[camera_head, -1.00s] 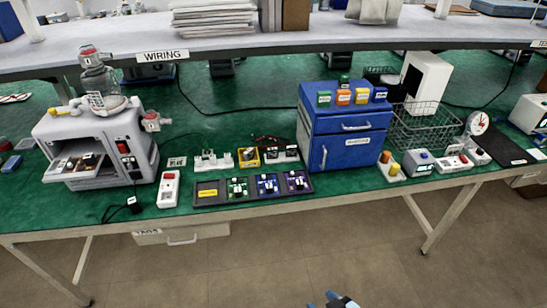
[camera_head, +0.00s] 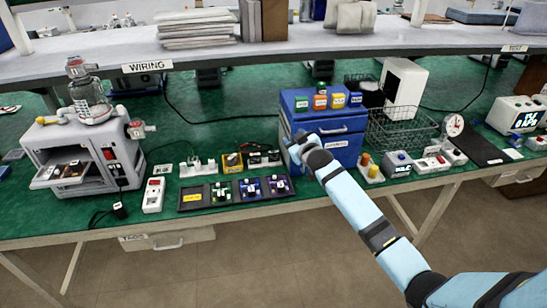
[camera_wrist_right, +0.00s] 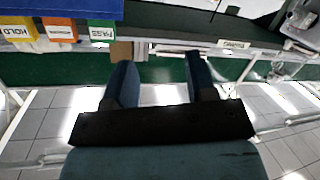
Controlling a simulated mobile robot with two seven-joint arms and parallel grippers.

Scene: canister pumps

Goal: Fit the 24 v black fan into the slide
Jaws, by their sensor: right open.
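A grey machine (camera_head: 90,140) stands at the left of the green bench with a small tray (camera_head: 44,183) pulled out of its front, holding several small parts. A dark module holder (camera_head: 190,206) in the middle carries a yellow-labelled place and green, blue and purple boards. Small pieces stand behind it, including a yellow and dark one (camera_head: 232,161). I cannot tell which piece is the 24 V black fan or the slide. My right gripper (camera_head: 293,143) is in front of the blue cabinet. In the right wrist view its two fingers (camera_wrist_right: 161,84) are apart with nothing between them. My left gripper is not in view.
The blue cabinet (camera_head: 330,127) has coloured labelled blocks on top. A wire basket (camera_head: 400,130) stands right of it, with a dial scale (camera_head: 453,126) further right. A white remote-like box (camera_head: 153,195) lies left of the module holder. The shelf (camera_head: 230,50) spans the back.

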